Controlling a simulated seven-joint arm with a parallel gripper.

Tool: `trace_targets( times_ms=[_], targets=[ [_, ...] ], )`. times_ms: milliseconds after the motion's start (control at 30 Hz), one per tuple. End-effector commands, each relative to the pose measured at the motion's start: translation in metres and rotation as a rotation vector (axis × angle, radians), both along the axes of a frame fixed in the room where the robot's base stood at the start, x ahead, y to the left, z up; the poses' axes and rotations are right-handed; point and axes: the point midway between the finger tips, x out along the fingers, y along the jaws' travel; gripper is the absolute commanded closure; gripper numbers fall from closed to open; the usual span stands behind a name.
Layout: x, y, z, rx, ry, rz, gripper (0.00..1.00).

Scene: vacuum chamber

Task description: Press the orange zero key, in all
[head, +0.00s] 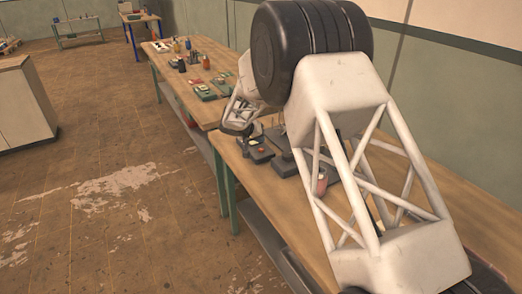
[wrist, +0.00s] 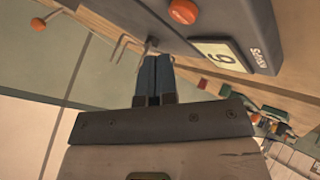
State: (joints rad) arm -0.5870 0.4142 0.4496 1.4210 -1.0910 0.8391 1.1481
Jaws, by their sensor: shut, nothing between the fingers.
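A dark grey device (wrist: 232,20) fills the top of the wrist view. It has a round orange key (wrist: 183,11) and a pale display (wrist: 220,57) with one digit that looks like a 6 or 9, the view being tilted. My gripper (wrist: 154,58) is shut and empty. Its fingertips point towards the device's edge, below and left of the orange key in the picture, and look apart from the key. In the head view a dark device with a small orange-red spot (head: 261,149) sits on the near bench beside my arm's end.
Thin bent metal rods (wrist: 125,48) and another orange knob (wrist: 38,24) are left of the fingers in the wrist view. The wooden bench (head: 236,150) holds other dark items. A farther bench (head: 172,82) carries several small objects. The floor at left is open.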

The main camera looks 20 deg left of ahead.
Motion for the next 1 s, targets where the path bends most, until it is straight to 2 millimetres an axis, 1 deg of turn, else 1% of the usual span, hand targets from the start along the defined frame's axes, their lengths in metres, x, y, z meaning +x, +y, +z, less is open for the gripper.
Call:
trace_targets(
  times_ms=[100, 300, 1000],
  targets=[
    [0.000, 0.000, -0.008, -0.001, 0.000, 0.000, 1.00],
    [0.000, 0.000, -0.015, -0.001, 0.000, -0.001, 1.00],
    [0.000, 0.000, -0.016, -0.001, 0.000, -0.001, 1.00]
  ],
)
